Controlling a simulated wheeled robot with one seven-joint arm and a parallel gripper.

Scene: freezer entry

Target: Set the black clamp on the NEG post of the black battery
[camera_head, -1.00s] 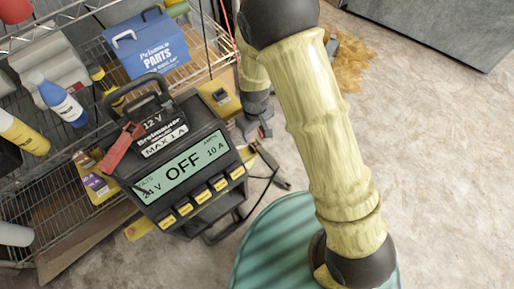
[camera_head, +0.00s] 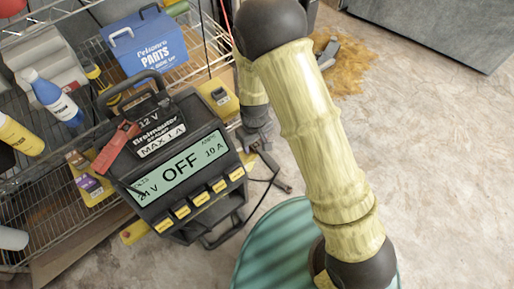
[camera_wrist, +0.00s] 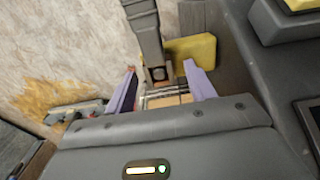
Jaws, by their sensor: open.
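My gripper (camera_wrist: 160,94) is open, with its two purple fingers apart in the wrist view. A dark grey bar (camera_wrist: 148,35), perhaps the black clamp's handle, reaches between the fingers from above; I cannot tell if they touch it. In the head view my gripper (camera_head: 256,138) is small beside the charger. A dark clamp-like piece (camera_head: 277,180) lies below it near a black cable, probably the black clamp. A red clamp (camera_head: 118,147) rests on the charger (camera_head: 180,165), whose display reads OFF.
A wire shelf (camera_head: 45,190) with bottles and a blue parts box (camera_head: 145,48) stands at left. A teal round drum (camera_head: 275,240) stands below my arm. A grey tool (camera_head: 328,52) lies by a rusty floor stain. The floor at right is clear.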

